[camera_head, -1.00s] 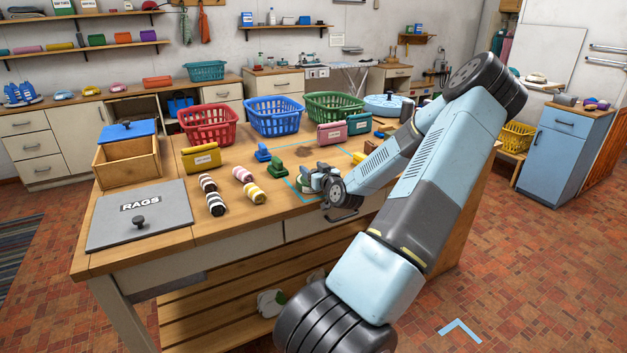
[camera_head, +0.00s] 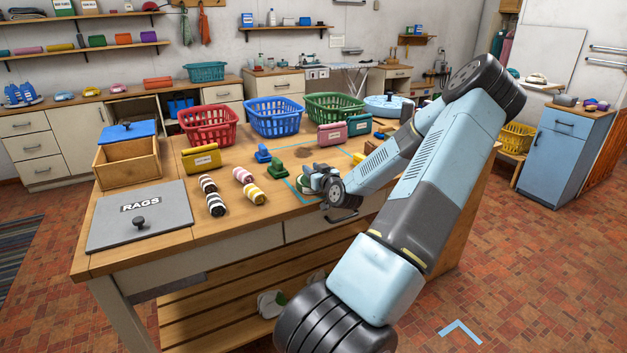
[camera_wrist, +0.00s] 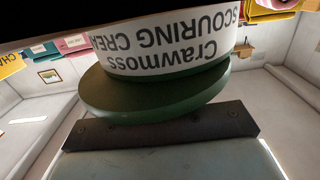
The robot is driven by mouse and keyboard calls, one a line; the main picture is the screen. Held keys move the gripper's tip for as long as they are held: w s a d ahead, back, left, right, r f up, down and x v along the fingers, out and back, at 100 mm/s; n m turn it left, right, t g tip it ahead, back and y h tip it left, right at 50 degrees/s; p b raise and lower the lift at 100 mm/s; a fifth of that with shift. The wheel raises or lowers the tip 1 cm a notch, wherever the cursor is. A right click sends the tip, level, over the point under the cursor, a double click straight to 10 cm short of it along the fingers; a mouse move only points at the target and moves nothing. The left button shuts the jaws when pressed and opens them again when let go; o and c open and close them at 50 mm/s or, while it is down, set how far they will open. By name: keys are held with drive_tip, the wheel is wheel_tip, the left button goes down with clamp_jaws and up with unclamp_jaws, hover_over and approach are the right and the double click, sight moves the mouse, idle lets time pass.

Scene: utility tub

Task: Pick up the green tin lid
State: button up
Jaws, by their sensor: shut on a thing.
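The green tin lid (camera_wrist: 150,98) is a dark green disc in the wrist view, close to the camera. It sits against a round tin (camera_wrist: 170,45) with a white label reading "Crawmoss SCOURING CREAM", which appears upside down. A dark bar of my gripper lies right beside the lid's edge. In the head view my gripper (camera_head: 312,181) is low over the front right of the workbench, inside a blue outlined square. It is shut on the lid; the contact itself is mostly hidden. I cannot tell whether the lid is apart from the tin.
Green (camera_head: 276,172) and blue (camera_head: 263,154) small objects stand left of my gripper. Striped rolls (camera_head: 254,194) lie further left. Pink (camera_head: 331,132) and teal (camera_head: 359,124) boxes stand behind, near the baskets. The grey RAGS lid (camera_head: 139,217) covers the front left.

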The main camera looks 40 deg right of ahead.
drive_tip(key=shift+r, duration=0.5)
wheel_tip(320, 180, up, 2)
drive_tip(key=shift+r, duration=0.15)
drive_tip(key=s+a+r, duration=0.4)
drive_tip(key=s+r, duration=0.5)
drive_tip(key=s, duration=0.4)
drive_tip(key=shift+s+r, duration=0.25)
drive_tip(key=shift+r, duration=0.1)
